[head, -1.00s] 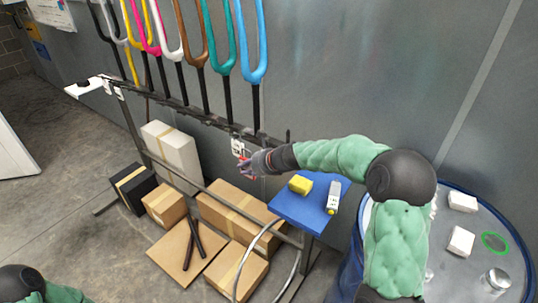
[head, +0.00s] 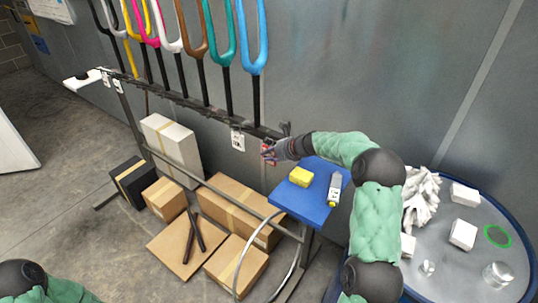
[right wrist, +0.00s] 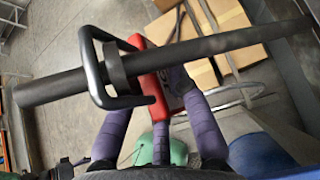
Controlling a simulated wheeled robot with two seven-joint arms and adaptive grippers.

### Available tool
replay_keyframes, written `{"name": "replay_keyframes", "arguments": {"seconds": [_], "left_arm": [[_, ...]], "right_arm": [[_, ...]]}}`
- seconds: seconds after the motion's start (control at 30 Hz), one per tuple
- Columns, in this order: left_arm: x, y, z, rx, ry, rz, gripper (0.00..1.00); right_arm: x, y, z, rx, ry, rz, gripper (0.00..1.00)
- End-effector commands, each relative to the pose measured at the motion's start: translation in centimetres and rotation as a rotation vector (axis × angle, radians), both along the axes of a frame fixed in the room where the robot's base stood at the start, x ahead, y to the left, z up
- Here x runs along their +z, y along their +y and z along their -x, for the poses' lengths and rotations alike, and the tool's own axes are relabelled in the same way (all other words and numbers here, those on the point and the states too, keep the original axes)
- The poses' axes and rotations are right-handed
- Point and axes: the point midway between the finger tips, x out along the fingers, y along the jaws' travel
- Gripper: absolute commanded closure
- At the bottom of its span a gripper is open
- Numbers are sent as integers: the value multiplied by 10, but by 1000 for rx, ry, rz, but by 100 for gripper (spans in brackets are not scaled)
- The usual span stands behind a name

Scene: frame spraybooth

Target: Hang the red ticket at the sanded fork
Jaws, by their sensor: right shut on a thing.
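The red ticket (head: 267,150) is in my right gripper (head: 272,152), just below the right end of the dark rail. In the right wrist view the red ticket (right wrist: 149,82) is between my purple fingers (right wrist: 163,108), with a black wire loop at its end. The loop crosses a dark bar (right wrist: 215,47); I cannot tell whether it goes around it. Several forks stand in a row on the rail: a blue fork (head: 253,45) at the right end, then teal, brown, white, pink and yellow. I cannot tell which is sanded. My left gripper is out of view.
White tags (head: 238,140) hang on the rail (head: 190,103). A blue stand (head: 300,205) holds a yellow block (head: 301,177) and a grey-white tool (head: 334,190). Cardboard boxes (head: 236,262) lie below. A drum top (head: 465,270) at the right bears gloves (head: 420,197) and white boxes.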

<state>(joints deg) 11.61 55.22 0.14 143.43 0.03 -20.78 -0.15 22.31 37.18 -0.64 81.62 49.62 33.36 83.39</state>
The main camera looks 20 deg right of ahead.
Motion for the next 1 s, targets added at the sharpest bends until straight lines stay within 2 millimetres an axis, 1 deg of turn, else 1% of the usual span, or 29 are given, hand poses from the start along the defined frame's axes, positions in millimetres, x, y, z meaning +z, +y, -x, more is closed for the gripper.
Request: {"name": "replay_keyframes", "arguments": {"seconds": [0.23, 0.4, 0.43, 0.5, 0.83, 1.0], "left_arm": [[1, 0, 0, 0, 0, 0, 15], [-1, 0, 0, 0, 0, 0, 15], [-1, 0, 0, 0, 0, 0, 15], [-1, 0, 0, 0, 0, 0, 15], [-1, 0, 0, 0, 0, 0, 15], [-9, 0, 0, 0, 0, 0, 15]], "right_arm": [[0, -2, -1, 0, -3, 1, 100], [-4, -2, -1, 0, -2, 1, 100], [-4, -2, -1, 0, -2, 1, 76], [-3, -2, -1, 0, -2, 1, 58], [-3, -2, -1, 0, -3, 1, 58], [-6, -2, -1, 0, -4, 2, 58]]}}
